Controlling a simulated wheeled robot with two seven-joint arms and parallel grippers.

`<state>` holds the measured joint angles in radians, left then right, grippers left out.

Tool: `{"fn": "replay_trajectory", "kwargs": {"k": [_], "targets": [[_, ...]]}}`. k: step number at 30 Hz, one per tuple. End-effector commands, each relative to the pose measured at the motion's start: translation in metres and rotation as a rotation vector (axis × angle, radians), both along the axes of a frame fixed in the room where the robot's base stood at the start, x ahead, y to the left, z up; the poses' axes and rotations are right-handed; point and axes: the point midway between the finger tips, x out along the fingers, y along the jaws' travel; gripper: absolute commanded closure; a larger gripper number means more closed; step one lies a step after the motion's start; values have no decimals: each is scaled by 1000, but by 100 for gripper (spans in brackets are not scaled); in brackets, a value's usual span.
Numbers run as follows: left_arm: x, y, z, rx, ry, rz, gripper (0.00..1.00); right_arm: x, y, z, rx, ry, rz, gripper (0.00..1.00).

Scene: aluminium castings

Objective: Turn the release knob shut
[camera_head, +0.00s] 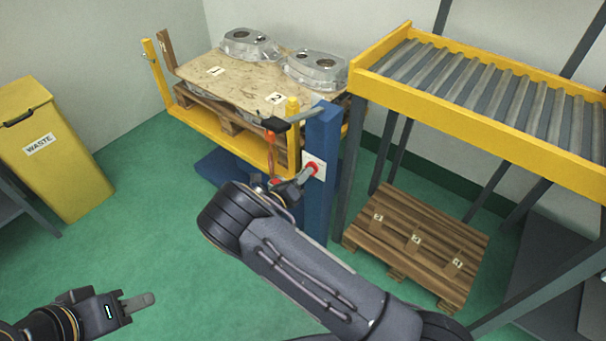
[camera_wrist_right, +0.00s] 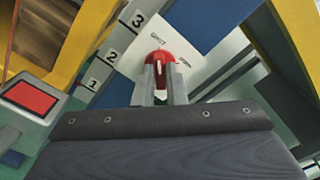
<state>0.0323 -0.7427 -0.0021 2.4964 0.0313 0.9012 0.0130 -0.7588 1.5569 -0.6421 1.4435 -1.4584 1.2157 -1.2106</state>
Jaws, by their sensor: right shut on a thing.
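The red release knob (camera_head: 312,168) sits on a white plate (camera_head: 318,158) on the blue post (camera_head: 322,130) of the yellow lift. In the right wrist view the red knob (camera_wrist_right: 158,64) shows between my two fingertips, with a white line on its face. My right gripper (camera_head: 303,177) reaches the knob from the front left and is shut on it; the gripper also shows in the right wrist view (camera_wrist_right: 160,85). The plate has small lettering beside the knob, too blurred to read fully. My left gripper (camera_head: 140,302) is low at the left, away from the lift, its fingers seen side-on.
The lift holds a board (camera_head: 225,80) with castings (camera_head: 315,68). A yellow roller conveyor (camera_head: 450,110) stands right, above a wooden pallet (camera_head: 415,245). A yellow waste bin (camera_head: 60,160) stands left. Green floor (camera_head: 150,230) is clear between the bin and the lift.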

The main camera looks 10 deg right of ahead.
Motion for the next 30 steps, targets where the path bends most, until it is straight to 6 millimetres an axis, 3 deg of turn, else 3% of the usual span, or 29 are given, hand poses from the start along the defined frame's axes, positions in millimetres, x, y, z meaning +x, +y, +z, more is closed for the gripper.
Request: {"fn": "replay_trajectory", "kwargs": {"k": [8, 9, 13, 23, 30], "targets": [[0, 0, 0, 0, 0, 0, 64, 0, 0, -1, -1, 4, 0, 100], [0, 0, 0, 0, 0, 0, 64, 0, 0, -1, -2, 4, 1, 84], [0, 0, 0, 0, 0, 0, 64, 0, 0, -1, -1, 3, 1, 67], [0, 0, 0, 0, 0, 0, 64, -2, 3, 0, 0, 1, 2, 67], [0, 0, 3, 0, 0, 0, 64, -24, 32, 0, -1, 2, 4, 67]]}}
